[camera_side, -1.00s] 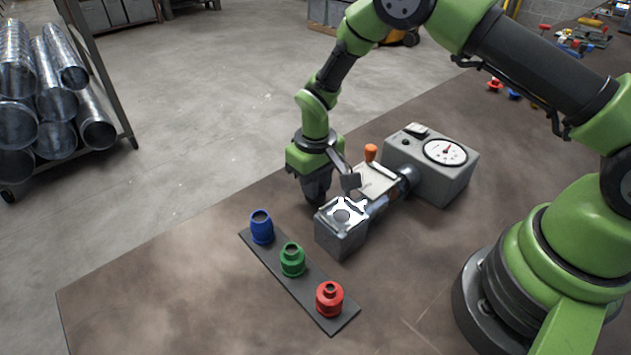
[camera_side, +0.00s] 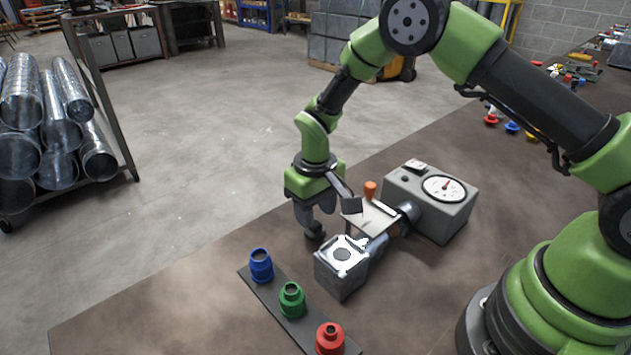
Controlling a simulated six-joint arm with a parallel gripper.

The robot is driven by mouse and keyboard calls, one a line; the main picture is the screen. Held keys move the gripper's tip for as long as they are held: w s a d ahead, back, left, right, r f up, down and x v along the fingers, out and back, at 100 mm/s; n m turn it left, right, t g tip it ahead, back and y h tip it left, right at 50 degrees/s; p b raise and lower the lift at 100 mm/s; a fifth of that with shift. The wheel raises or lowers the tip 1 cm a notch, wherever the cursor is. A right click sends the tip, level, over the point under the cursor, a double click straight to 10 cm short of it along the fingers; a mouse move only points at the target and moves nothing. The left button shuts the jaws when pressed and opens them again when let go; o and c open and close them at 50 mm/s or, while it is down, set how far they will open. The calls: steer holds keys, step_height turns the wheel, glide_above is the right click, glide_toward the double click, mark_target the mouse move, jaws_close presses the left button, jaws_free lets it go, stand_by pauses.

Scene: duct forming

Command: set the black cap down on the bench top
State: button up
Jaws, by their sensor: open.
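The black cap (camera_side: 314,230) appears as a small dark shape at bench level, just behind and left of a grey block fixture (camera_side: 342,272). My gripper (camera_side: 315,212) points down right above the cap, its fingers spread apart. The fingers partly hide the cap, and I cannot tell whether they still touch it. The cap appears to rest on the brown bench top (camera_side: 190,290).
The grey gauge box (camera_side: 430,203) with its orange-knobbed lever (camera_side: 370,190) stands right of my gripper. A dark strip holds blue (camera_side: 261,266), green (camera_side: 291,300) and red (camera_side: 329,340) fittings in front. The bench at front left is clear.

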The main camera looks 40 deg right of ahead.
step_height(320, 180, up, 10)
step_height(320, 180, up, 14)
steer(key=m+t+y, duration=0.1)
steer(key=m+t, duration=0.1)
steer(key=t, duration=0.1)
glide_above(316, 223)
steer(key=s+d, duration=0.2)
steer(key=s, duration=0.6)
steer(key=s+r+m+t+y, duration=0.1)
steer(key=s+r+m+t, duration=0.1)
steer(key=s, duration=1.2)
steer(key=shift+d+r+t, duration=0.3)
steer(key=shift+r+t, duration=0.35)
steer(key=shift+t, duration=0.45)
